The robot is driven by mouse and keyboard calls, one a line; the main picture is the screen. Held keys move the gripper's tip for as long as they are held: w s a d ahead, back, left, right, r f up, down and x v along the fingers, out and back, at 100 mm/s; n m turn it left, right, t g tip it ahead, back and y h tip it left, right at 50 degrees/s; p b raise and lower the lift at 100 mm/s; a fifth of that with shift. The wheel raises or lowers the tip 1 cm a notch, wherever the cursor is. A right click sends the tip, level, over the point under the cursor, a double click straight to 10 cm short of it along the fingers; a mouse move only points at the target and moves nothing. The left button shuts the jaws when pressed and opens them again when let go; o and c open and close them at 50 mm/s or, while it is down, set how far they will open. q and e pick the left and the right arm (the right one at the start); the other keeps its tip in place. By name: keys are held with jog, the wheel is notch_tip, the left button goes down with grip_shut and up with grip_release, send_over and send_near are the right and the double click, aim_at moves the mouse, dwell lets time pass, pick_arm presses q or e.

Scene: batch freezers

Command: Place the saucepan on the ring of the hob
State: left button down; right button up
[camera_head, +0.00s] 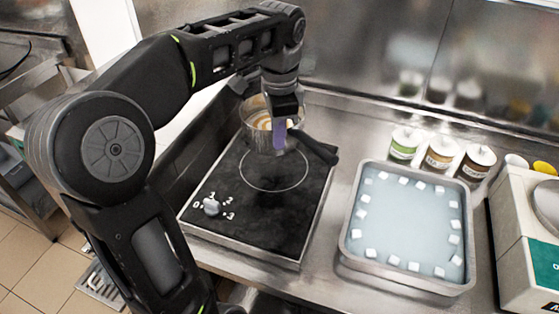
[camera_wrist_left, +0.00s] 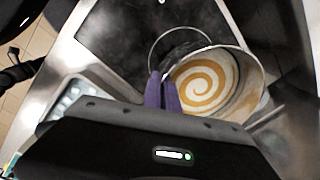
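The steel saucepan (camera_head: 256,122) holds an orange and white swirl; its black handle (camera_head: 320,150) points to the right in the head view. My left gripper (camera_head: 279,136) points down with its purple fingers close together at the handle's pan end, apparently shut on it. The gripper body hides the grip in the wrist view, where the saucepan (camera_wrist_left: 225,85) is right of the fingers (camera_wrist_left: 162,92). The pan is over the back of the black hob (camera_head: 250,215), off-centre from the ring (camera_head: 243,177), covering part of it. Any gap beneath is unclear. My right gripper is not in view.
A hob knob (camera_head: 211,207) with number marks is at the front left. A metal tray (camera_head: 350,245) with pale blue contents and white cubes stands right of the hob. Several labelled tubs (camera_head: 440,152) stand behind it. A white machine (camera_head: 525,240) is at far right.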

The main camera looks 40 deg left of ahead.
aim_at(278, 156)
pick_arm(q)
jog(key=shift+s+r, duration=0.1)
notch_tip(278, 156, down, 6)
jog(key=shift+r+b, duration=0.1)
jog(key=shift+b, duration=0.2)
jog(key=shift+f, duration=0.25)
jog(key=shift+f, duration=0.15)
notch_tip(278, 156, down, 3)
jog(key=shift+f, duration=0.2)
jog(key=shift+f, duration=0.15)
